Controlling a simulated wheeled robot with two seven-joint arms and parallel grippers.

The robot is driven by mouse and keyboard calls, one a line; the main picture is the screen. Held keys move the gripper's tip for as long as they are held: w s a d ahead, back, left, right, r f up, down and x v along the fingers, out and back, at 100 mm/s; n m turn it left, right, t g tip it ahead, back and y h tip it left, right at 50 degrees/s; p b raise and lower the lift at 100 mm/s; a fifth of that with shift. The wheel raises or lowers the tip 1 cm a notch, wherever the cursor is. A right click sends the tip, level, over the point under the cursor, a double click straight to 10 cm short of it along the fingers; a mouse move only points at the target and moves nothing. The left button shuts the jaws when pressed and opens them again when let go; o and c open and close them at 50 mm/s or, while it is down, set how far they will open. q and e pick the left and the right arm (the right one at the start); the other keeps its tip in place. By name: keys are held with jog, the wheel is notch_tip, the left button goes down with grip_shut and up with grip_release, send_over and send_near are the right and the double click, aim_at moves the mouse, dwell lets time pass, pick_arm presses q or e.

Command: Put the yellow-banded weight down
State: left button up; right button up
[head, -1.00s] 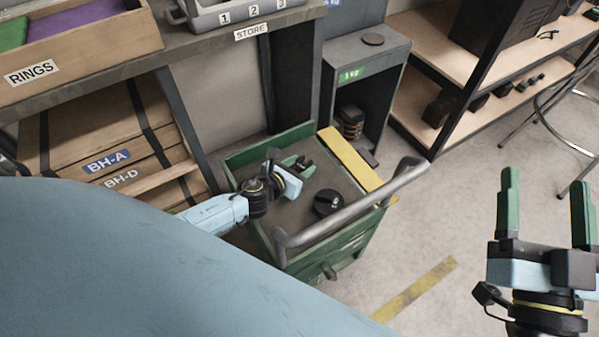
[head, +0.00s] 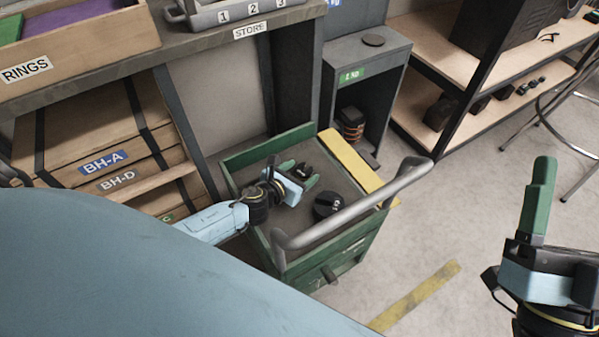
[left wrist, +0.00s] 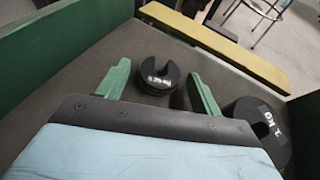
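A black slotted weight (head: 303,171) lies on the grey floor of the green cart (head: 268,141). It also shows in the left wrist view (left wrist: 158,76), between and just ahead of my fingers. I make out no yellow band on it. My left gripper (head: 298,175) is open and low over the cart floor, with a gap between each finger and the weight. A larger black weight (head: 327,204), marked "1 kg" in the left wrist view (left wrist: 262,128), lies to the right. My right gripper (head: 540,195) is empty over the floor; one finger shows, set at the body's left end.
A yellow strip (head: 352,160) runs along the cart's far right side, and a grey handle (head: 350,213) crosses its near side. A grey cabinet (head: 370,65) behind holds a stack with orange bands (head: 351,124). Shelves stand at the right.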

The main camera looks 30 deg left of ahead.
pick_arm(q)
jog(key=shift+r, duration=0.1)
jog(key=shift+s+r, duration=0.1)
jog(key=shift+s, duration=0.05)
jog(key=p+v, duration=0.1)
jog(key=v, duration=0.1)
jog(key=shift+s+a+r+p, duration=0.1)
jog(key=shift+s+r+p, duration=0.05)
jog(key=shift+s+p, duration=0.2)
jog(key=p+v, duration=0.1)
jog(key=v, duration=0.2)
jog(key=shift+s+r, duration=0.1)
jog(key=shift+s, duration=0.2)
jog(key=shift+s+r, duration=0.1)
jog(key=shift+s, duration=0.25)
pick_arm(e)
notch_tip(320, 180, down, 7)
jog(key=w+g+h, duration=0.2)
jog(key=g, duration=0.3)
jog(key=shift+w+g, duration=0.3)
jog(key=shift+g, duration=0.1)
jog(key=shift+d+r, duration=0.1)
